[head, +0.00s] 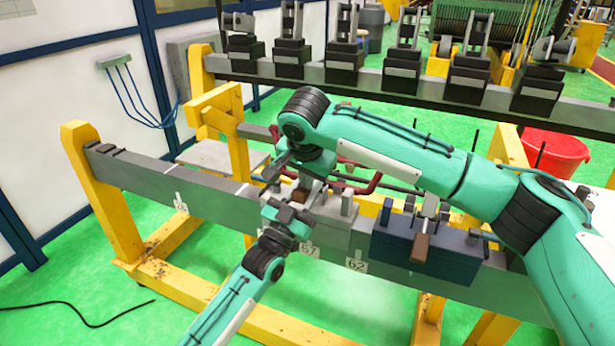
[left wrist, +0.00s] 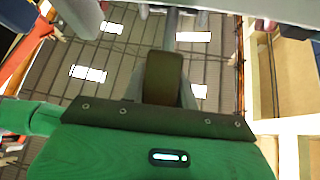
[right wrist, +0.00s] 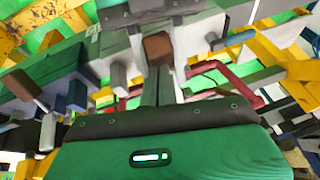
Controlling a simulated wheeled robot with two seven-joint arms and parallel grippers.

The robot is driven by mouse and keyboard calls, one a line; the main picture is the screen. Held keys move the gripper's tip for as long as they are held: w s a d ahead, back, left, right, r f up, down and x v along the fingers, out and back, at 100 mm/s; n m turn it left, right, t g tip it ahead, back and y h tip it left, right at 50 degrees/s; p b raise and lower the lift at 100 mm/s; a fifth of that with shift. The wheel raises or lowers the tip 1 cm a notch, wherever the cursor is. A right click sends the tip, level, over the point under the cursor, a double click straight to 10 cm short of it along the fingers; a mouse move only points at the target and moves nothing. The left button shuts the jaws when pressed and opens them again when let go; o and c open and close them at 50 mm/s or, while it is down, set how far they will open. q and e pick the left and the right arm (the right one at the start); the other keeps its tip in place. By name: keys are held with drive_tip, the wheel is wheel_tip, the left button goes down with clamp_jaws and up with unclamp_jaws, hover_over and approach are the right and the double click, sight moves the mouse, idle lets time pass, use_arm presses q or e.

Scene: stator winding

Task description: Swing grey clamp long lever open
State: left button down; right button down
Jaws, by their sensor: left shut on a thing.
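The grey clamp (head: 333,232) sits on the long grey beam, left of a blue clamp (head: 395,245). My left gripper (head: 290,214) reaches up from below at the grey clamp's left side. In the left wrist view it is shut on a brown handle (left wrist: 163,78), which lies between the two fingers with a grey rod beyond it. My right gripper (head: 292,165) comes in from above and behind, close to my left one. In the right wrist view a brown block (right wrist: 158,48) is at its fingertips; whether the fingers grip it is unclear. The arms partly hide the clamp's levers.
A second dark beam (head: 400,88) with several clamps stands behind. Dark red bars (head: 350,185) lie just behind the grey clamp. A red bucket (head: 553,155) is at the right. The beam's left part (head: 150,182) is clear.

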use_arm(q)
drive_tip(key=shift+r, duration=0.15)
use_arm(e)
drive_tip(key=shift+s+a+f, duration=0.25)
drive_tip(key=shift+s+f, duration=0.2)
drive_tip(key=shift+f, duration=0.25)
use_arm(q)
drive_tip(key=c, duration=1.1)
unclamp_jaws()
drive_tip(key=shift+r, duration=0.1)
use_arm(e)
drive_tip(key=shift+w, duration=0.1)
use_arm(q)
drive_tip(key=shift+f, duration=0.2)
use_arm(e)
drive_tip(key=shift+w+r, duration=0.1)
